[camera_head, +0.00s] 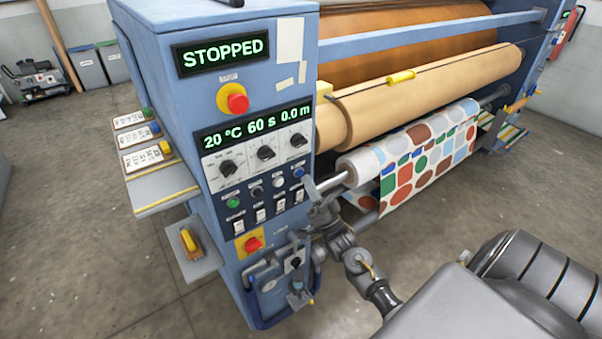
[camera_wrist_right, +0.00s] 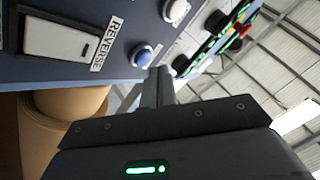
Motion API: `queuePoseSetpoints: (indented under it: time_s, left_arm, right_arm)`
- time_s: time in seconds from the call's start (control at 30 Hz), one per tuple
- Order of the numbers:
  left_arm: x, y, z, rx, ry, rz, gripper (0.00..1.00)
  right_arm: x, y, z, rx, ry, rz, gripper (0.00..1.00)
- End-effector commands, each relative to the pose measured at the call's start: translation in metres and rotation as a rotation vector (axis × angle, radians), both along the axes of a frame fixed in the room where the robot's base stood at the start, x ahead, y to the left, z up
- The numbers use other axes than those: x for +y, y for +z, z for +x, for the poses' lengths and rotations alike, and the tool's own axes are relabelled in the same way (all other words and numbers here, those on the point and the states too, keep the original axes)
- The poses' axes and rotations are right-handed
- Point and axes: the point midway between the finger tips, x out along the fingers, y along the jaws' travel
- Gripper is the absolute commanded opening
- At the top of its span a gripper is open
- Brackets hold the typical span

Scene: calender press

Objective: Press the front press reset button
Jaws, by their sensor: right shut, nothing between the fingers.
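The press control panel (camera_head: 222,185) carries a row of round buttons: green (camera_head: 232,202), black, white (camera_head: 278,182) and blue (camera_head: 299,172). Their small labels are too small to read, so I cannot tell by label which is reset. My right gripper (camera_head: 306,181) is shut and empty, just beside and below the blue button at the panel's right edge. In the right wrist view the shut fingertips (camera_wrist_right: 162,76) lie right by the blue button (camera_wrist_right: 142,55); I cannot tell whether they touch it. My left gripper is not in view.
A display (camera_head: 223,53) reads STOPPED. Red emergency buttons sit above (camera_head: 235,103) and below (camera_head: 253,244) the panel. A switch labelled REVERSE (camera_wrist_right: 60,40) is near the fingers. The patterned fabric roll (camera_head: 415,150) is close to my right arm.

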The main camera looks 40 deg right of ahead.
Motion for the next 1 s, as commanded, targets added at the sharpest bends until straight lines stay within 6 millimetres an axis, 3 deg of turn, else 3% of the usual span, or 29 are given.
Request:
queuePoseSetpoints:
  time_s: [0.53, 1.0]
  left_arm:
    - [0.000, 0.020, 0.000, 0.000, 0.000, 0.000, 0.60]
    - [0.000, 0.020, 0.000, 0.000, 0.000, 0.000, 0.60]
  right_arm:
    - [0.001, 0.001, -0.046, 0.001, -0.001, 0.001, 0.00]
    - [0.001, 0.000, -0.050, 0.000, 0.000, 0.000, 0.00]
